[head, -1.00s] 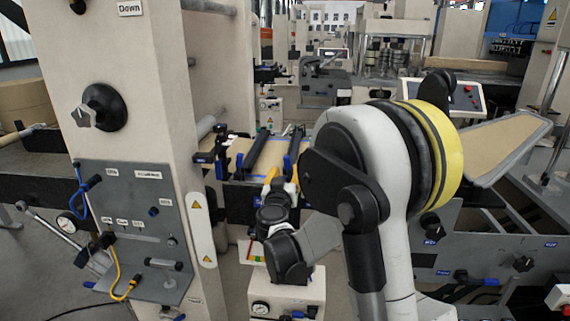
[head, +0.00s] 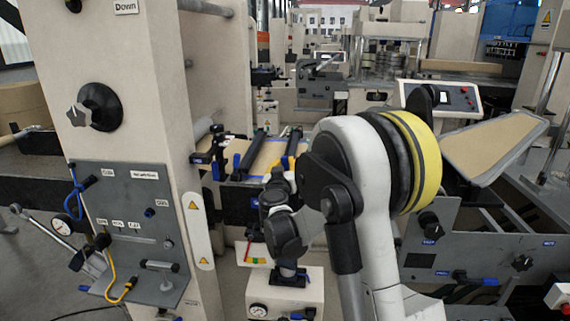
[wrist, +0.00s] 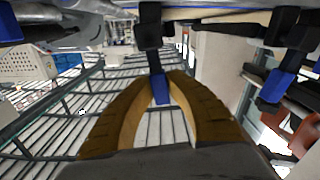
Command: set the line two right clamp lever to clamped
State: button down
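A blue clamp lever (wrist: 161,91) hangs from a black clamp block (wrist: 150,30) at the middle of the wrist view. My gripper (wrist: 166,78) has its two tan fingers on either side of this lever, tips close to it. I cannot tell whether both fingers press on it. In the head view, my gripper (head: 284,172) is at the right end of the machine table with two dark clamp bars, partly hidden by my arm. The right clamp bar (head: 295,142) runs behind it. A blue lever (head: 237,161) shows at the left clamp bar (head: 254,146).
A second blue lever (wrist: 273,86) hangs at the right of the wrist view. A beige column (head: 150,60) with a grey control panel (head: 130,220) stands left of my arm. A pedestal with a gauge (head: 258,310) stands below my gripper. Grey machine frames crowd the right.

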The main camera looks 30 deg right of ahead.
jog(key=shift+w, duration=0.1)
jog(key=w+a+f+n+b, duration=0.2)
jog(key=a+f+n+b, duration=0.2)
jog(key=n, duration=1.2)
jog(key=shift+w+f, duration=0.35)
jog(key=shift+f, duration=0.65)
jog(key=shift+a, duration=0.1)
jog(key=c, duration=1.3)
grip_release()
jog(key=shift+f, duration=0.1)
jog(key=shift+c, duration=0.2)
